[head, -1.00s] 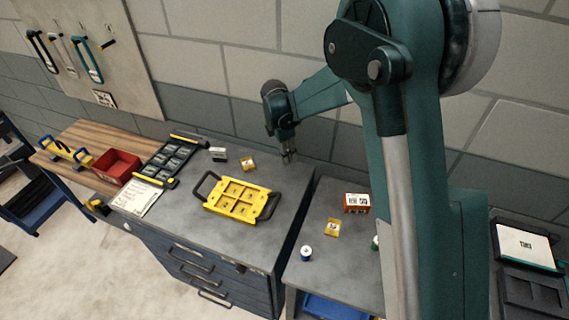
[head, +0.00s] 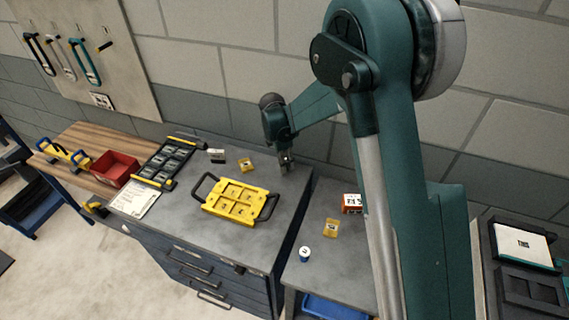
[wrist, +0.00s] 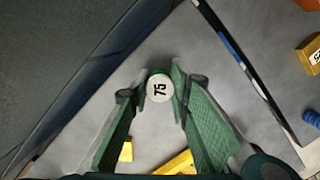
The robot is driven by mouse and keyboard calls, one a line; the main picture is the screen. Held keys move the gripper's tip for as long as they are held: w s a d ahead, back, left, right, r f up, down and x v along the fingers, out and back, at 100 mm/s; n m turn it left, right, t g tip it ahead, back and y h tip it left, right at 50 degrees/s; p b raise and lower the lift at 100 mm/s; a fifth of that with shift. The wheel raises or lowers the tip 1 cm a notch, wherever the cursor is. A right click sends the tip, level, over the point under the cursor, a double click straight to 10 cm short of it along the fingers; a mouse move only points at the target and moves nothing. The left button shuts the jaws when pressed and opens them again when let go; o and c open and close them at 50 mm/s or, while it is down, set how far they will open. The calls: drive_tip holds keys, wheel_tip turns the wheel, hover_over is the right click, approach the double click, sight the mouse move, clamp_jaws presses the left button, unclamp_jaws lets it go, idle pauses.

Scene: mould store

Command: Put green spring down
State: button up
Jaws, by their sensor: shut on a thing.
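The green spring (wrist: 159,88) shows in the wrist view as a short cylinder with a round white end marked 75 and a thin green edge. My gripper (wrist: 160,84) is shut on it, with one green finger on each side. In the head view my gripper (head: 285,168) points down over the back right part of the grey cabinet top (head: 240,165), close to its right edge. The spring is too small there to make out clearly. I cannot tell whether it touches the top.
A yellow tray with black handles (head: 236,200) lies in front of my gripper. A small yellow block (head: 245,164) is to its left.

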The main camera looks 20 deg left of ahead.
drive_tip(key=shift+f, duration=0.15)
drive_tip(key=o, duration=0.9)
drive_tip(key=shift+r, duration=0.2)
drive_tip(key=r, duration=0.8)
drive_tip(key=s+a+r, duration=0.1)
drive_tip(key=r, duration=0.2)
drive_tip(key=shift+s+a+r, duration=0.1)
drive_tip(key=shift+r, duration=0.3)
